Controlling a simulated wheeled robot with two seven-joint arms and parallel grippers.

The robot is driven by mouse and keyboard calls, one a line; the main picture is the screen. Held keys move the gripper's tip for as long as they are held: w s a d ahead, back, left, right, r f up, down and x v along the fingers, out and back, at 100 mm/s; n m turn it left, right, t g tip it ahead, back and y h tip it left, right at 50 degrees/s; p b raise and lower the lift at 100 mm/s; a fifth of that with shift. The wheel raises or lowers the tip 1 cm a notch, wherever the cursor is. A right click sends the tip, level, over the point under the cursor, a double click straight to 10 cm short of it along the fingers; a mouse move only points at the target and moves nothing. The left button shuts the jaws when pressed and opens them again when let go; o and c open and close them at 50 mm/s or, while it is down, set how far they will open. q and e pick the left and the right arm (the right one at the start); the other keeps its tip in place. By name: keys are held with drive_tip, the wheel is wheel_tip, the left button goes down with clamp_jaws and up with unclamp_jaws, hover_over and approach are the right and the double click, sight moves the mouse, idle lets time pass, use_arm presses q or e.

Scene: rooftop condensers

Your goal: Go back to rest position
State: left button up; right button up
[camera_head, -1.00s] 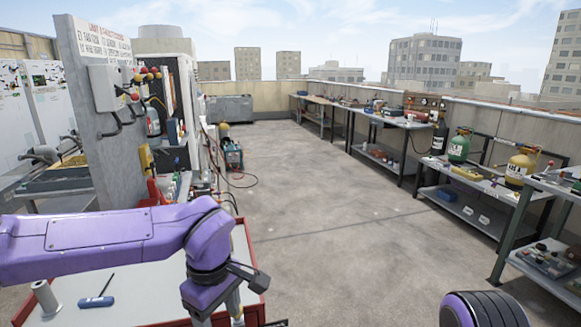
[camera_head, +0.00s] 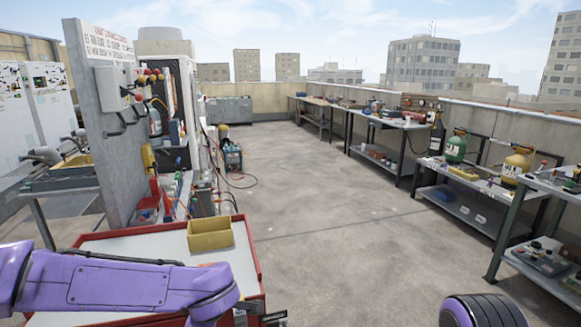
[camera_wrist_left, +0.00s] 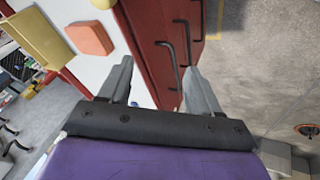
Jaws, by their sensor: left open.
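My left arm (camera_head: 110,285) is purple and comes in from the lower left of the head view, in front of a red cart with a white top (camera_head: 155,248). My left gripper (camera_wrist_left: 158,78) is open and empty in the left wrist view, with its two grey fingers apart beside the cart's red drawer front (camera_wrist_left: 150,30). In the head view the gripper is mostly hidden or cut off at the bottom edge. A purple and black part of my right arm (camera_head: 485,310) shows at the lower right; my right gripper is out of view.
A yellow bin (camera_head: 210,234) stands on the cart top, and an orange block (camera_wrist_left: 89,38) lies near it. A grey panel with hoses and tools (camera_head: 110,130) stands behind the cart. Workbenches (camera_head: 400,122) with gas cylinders line the right wall. The middle floor (camera_head: 330,215) is clear.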

use_arm(q)
drive_tip(key=s+a+f+m+t, duration=0.1)
drive_tip(key=s+a+f+m, duration=0.15)
drive_tip(key=f, duration=0.65)
drive_tip(key=s+a+f+m+t, duration=0.15)
drive_tip(key=s+f, duration=0.25)
drive_tip(key=f, duration=0.5)
drive_tip(key=s+a+f+m+g, duration=0.1)
drive_tip(key=s+a+f+m, duration=0.1)
drive_tip(key=s, duration=0.5)
drive_tip(key=s+a+f+m+g, duration=0.1)
drive_tip(key=s+a+f+m, duration=0.1)
drive_tip(key=s+f, duration=0.3)
drive_tip(key=s+a+f+m+g, duration=0.2)
drive_tip(key=s+a+f, duration=0.2)
drive_tip(key=s, duration=0.6)
drive_tip(key=shift+s+a+f, duration=0.15)
drive_tip(key=shift+s+a, duration=0.05)
